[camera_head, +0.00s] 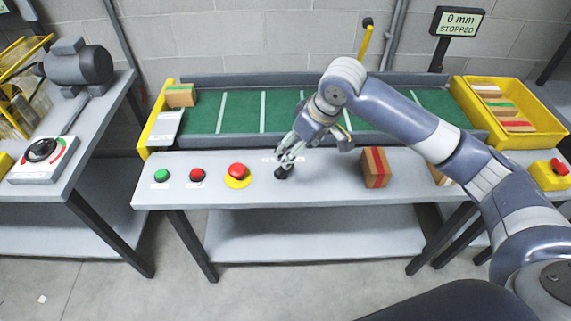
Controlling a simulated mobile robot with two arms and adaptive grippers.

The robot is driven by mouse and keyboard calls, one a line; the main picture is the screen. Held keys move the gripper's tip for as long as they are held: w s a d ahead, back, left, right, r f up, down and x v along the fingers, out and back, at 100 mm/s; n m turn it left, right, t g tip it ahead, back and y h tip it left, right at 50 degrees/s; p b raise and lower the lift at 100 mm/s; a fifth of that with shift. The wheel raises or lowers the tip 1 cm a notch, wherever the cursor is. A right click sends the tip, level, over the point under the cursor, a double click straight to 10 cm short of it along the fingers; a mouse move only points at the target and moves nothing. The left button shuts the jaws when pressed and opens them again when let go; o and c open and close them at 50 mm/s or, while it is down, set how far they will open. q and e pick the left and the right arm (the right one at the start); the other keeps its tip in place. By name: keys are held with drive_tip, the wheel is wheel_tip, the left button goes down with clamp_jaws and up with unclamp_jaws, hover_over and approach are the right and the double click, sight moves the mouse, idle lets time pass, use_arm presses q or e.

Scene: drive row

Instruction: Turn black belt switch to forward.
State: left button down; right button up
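The black belt switch (281,173) is a small dark knob on the grey front shelf of the conveyor, right of the yellow-ringed red button. My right gripper (286,160) points down right at the switch, its fingertips over or around the knob. They hide much of the switch and most of its label, so I cannot read its setting. I cannot tell whether the fingers are closed on it. The green conveyor belt (238,112) lies behind, and the display (458,22) reads 0 mm, STOPPED. My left gripper is not in view.
Left of the switch are a green button (161,175), a red button (196,175) and a larger red button (237,170). A brown box with a red stripe (375,167) stands to the right. A yellow crate (547,136) holds several boxes. Another box (181,96) sits on the belt's left end.

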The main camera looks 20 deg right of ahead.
sight(284, 172)
drive_tip(key=x, duration=1)
drive_tip(key=shift+w+f, duration=0.2)
drive_tip(key=shift+f, duration=0.05)
drive_tip(key=c, duration=1.1)
